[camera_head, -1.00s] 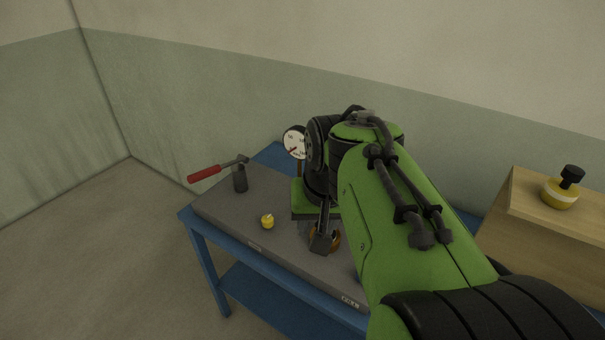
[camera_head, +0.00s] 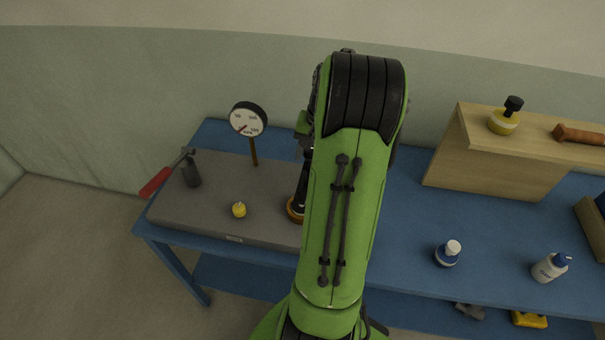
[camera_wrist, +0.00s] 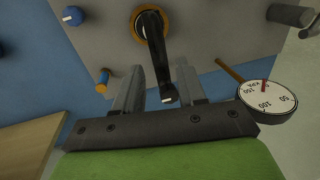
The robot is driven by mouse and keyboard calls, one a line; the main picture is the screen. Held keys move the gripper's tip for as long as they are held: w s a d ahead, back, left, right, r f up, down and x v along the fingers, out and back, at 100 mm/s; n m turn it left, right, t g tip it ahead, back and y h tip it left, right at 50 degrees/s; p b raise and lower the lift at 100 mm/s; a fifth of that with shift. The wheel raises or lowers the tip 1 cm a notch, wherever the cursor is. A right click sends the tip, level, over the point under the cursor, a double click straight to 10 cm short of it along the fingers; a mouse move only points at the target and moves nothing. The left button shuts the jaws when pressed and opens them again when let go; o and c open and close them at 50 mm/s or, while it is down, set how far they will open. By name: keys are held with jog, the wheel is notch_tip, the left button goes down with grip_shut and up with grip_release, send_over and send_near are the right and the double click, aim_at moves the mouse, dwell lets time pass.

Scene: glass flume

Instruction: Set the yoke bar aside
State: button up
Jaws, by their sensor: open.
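A black bar (camera_wrist: 155,48), which looks like the yoke bar, runs from a brass-orange ring (camera_wrist: 140,33) on the grey slab. In the wrist view its near end lies between the two fingers of my gripper (camera_wrist: 158,92). The fingers are apart and I see no grip on the bar; whether either touches it I cannot tell. Part of the dark bar (camera_head: 301,185) and the ring (camera_head: 294,208) show at the arm's left edge.
The grey slab (camera_head: 200,218) on the blue table (camera_head: 400,240) carries a dial gauge (camera_head: 248,119), a red-handled lever (camera_head: 155,182) and a yellow knob (camera_head: 239,209). Table between is mostly clear.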

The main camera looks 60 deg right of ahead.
aim_at(303, 177)
jog(key=f, duration=0.2)
jog(key=w+f, duration=0.1)
jog(key=f, duration=0.4)
jog(key=shift+w+a+f+b, duration=0.15)
jog(key=shift+a+b, duration=0.15)
grip_shut()
